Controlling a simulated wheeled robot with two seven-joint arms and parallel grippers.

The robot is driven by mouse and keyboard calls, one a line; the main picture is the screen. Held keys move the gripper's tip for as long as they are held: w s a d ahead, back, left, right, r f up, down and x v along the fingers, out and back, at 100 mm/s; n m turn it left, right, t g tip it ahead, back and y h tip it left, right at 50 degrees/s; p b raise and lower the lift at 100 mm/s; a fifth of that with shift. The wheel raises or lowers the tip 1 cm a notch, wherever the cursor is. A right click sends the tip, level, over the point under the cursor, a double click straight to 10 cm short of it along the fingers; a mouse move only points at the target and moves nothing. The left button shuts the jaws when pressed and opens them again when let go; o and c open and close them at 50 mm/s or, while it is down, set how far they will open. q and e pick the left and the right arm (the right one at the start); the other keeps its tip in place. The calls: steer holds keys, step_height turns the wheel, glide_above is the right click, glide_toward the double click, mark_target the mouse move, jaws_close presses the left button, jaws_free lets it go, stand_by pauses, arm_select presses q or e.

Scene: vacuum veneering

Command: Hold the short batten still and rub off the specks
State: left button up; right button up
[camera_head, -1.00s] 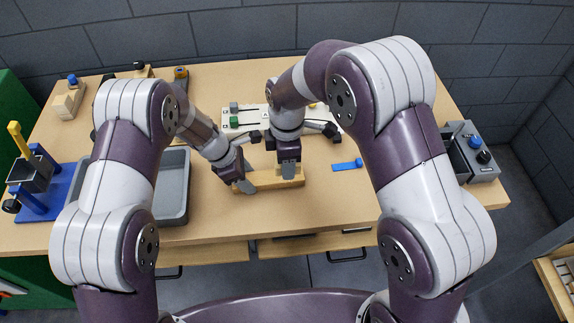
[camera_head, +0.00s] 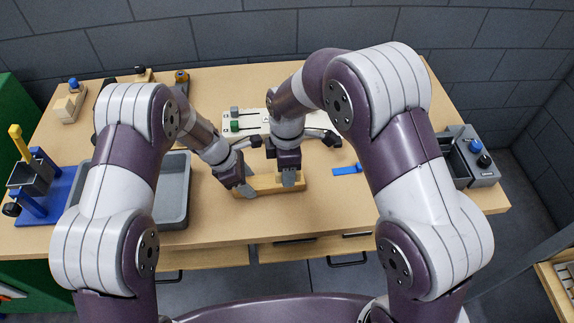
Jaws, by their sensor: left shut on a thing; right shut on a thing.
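No specks can be made out at this size, and part of the batten's top is hidden by the grippers.
A grey tray (camera_head: 174,190) stands left of the batten. A blue strip (camera_head: 347,169) lies to the right. Behind the grippers is a pale panel with sliders (camera_head: 243,122). A grey box with knobs (camera_head: 478,160) stands at the right edge. The table front is clear.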

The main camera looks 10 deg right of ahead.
steer(key=shift+f, duration=3.4)
steer(key=shift+w, duration=0.8)
steer(key=shift+c, duration=0.4)
steer(key=shift+w+r, duration=0.1)
steer(key=shift+w, duration=1.05)
steer(key=shift+w+a, duration=0.1)
steer(key=shift+w, duration=1.8)
steer(key=shift+s, duration=3.9)
steer(key=shift+r, duration=4)
